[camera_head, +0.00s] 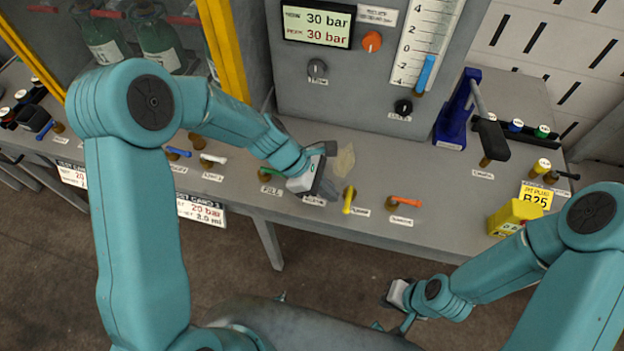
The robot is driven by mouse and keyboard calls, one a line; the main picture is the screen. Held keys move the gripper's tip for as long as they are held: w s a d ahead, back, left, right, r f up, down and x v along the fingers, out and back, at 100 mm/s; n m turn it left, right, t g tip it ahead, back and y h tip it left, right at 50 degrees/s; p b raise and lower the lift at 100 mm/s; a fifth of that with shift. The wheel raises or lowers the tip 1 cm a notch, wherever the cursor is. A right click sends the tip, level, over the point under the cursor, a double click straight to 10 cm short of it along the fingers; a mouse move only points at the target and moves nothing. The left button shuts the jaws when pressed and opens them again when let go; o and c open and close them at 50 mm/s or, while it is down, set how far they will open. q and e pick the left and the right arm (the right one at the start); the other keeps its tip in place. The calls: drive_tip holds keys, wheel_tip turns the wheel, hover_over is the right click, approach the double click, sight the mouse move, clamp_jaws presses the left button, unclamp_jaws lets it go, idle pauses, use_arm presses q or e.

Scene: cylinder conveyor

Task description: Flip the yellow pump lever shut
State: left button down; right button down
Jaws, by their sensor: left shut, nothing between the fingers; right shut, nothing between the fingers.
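The yellow lever (348,202) stands on a brass valve near the front edge of the grey bench, a small white label to its right. My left gripper (328,187) is just left of the yellow lever, above the bench. It is shut and empty; a small gap seems to separate it from the lever, but contact is hard to judge. My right gripper (394,295) is low in front of the bench, away from the lever, shut with nothing in it.
An orange lever (405,201) sits close right of the yellow one. A green lever (271,189) is left, partly beside my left arm. A blue hand pump (455,115) and a yellow box (513,217) stand at right. A grey panel (352,75) rises behind.

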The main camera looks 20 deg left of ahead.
use_arm(q)
drive_tip(key=shift+d+f, duration=0.1)
drive_tip(key=shift+d, duration=0.6)
